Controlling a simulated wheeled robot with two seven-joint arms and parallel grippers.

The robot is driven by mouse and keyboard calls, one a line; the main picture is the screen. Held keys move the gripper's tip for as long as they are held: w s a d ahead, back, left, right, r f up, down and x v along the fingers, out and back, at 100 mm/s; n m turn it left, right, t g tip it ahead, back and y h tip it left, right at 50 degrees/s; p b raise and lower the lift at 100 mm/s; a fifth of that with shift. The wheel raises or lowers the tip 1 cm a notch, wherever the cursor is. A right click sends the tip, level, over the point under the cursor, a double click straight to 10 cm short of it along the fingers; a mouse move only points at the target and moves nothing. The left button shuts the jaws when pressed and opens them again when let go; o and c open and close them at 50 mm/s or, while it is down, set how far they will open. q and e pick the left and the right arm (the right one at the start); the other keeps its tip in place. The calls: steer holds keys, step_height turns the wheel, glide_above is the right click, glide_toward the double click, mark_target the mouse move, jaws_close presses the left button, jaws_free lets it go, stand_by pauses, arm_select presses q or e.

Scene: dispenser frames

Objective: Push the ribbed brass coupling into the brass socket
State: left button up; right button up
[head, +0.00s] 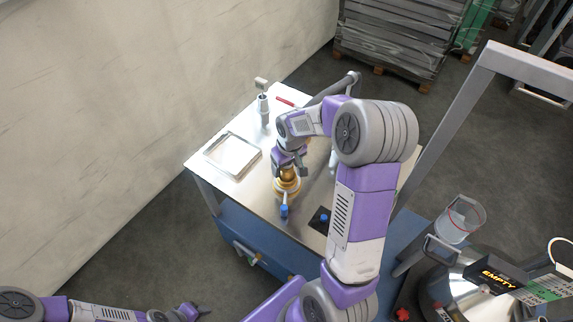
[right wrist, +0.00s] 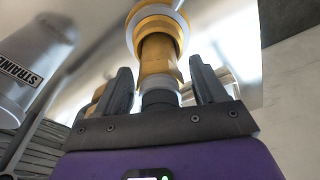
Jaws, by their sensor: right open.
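The brass coupling (right wrist: 158,62) stands between the fingers of my right gripper (right wrist: 160,72) in the right wrist view. The fingers are open, with a gap on each side of it. Its far end meets the wide brass ring of the socket (right wrist: 141,22); how deep it sits in there I cannot tell. In the head view, my right gripper (head: 289,160) is right above the coupling (head: 287,173) and the brass socket (head: 287,188), partly covering them. My left gripper (head: 192,311) is low at the bottom left, away from the table; its jaw opening is unclear.
The steel-topped table (head: 240,195) carries a shallow tray (head: 232,155), a grey upright fitting (head: 264,108), a red tool (head: 285,101) and a blue knob (head: 283,210) in front of the socket. A clear container (head: 461,218) stands at right. A strainer housing (right wrist: 30,60) is left in the wrist view.

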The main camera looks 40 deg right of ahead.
arm_select(q)
step_height(320, 180, up, 2)
steer(key=shift+r+p, duration=0.1)
steer(key=shift+p, duration=0.85)
arm_select(e)
steer(key=r, duration=0.4)
steer(key=s+r, duration=0.1)
steer(key=r, duration=0.3)
steer(key=s+r, duration=0.1)
steer(key=r, duration=0.3)
steer(key=shift+a+r, duration=0.1)
steer(key=shift+w, duration=0.1)
